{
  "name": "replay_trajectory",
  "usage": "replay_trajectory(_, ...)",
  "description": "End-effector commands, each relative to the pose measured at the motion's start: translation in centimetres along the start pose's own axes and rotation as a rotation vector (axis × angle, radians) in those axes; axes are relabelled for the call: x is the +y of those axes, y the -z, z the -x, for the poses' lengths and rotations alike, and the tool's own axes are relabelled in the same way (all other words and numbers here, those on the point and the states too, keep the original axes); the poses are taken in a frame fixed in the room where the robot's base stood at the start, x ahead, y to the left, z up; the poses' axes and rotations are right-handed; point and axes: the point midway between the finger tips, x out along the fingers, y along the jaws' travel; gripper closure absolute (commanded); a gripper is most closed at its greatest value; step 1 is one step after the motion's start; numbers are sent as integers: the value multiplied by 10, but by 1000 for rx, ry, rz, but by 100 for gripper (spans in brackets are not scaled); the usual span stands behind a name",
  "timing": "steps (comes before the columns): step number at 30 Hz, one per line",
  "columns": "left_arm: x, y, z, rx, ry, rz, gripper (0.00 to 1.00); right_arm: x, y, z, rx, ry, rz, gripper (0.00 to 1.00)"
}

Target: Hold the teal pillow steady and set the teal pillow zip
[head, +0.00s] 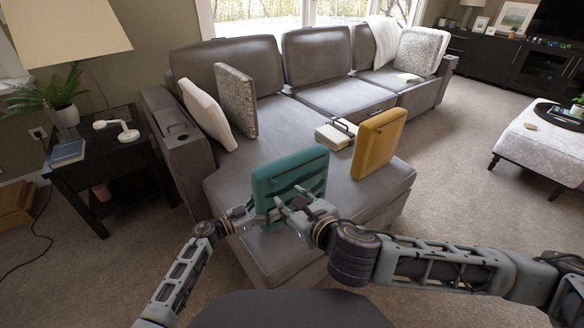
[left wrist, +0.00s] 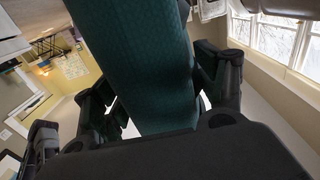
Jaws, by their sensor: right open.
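The teal pillow (head: 290,172) stands upright near the front end of the grey sofa's chaise. A thin dark line, seemingly the zip (head: 296,180), runs across its face towards me; its pull is too small to make out. My left gripper (head: 250,212) is at the pillow's lower left edge. In the left wrist view the pillow (left wrist: 150,60) fills the space between the fingers of my left gripper (left wrist: 165,90), which look closed on its two sides. My right gripper (head: 283,206) is open in front of the pillow's lower face and hides part of it.
A mustard pillow (head: 378,140) stands on the chaise (head: 335,190) to the right, with a book (head: 336,135) behind it. White (head: 207,115) and patterned (head: 236,100) pillows lean at the sofa's left. A black side table (head: 85,170) stands left.

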Motion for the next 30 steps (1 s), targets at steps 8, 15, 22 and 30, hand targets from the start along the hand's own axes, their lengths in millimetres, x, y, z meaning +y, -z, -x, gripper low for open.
replay_trajectory(8,0,0,0,0,0,0,6,0,0,0,0,0,0,60)
replay_trajectory(15,0,0,0,0,-1,0,6,0,0,0,0,0,0,60)
replay_trajectory(22,0,0,8,0,0,0,6,0,0,0,0,0,0,60)
replay_trajectory(30,0,-1,32,-3,0,0,6,0,0,0,0,0,0,60)
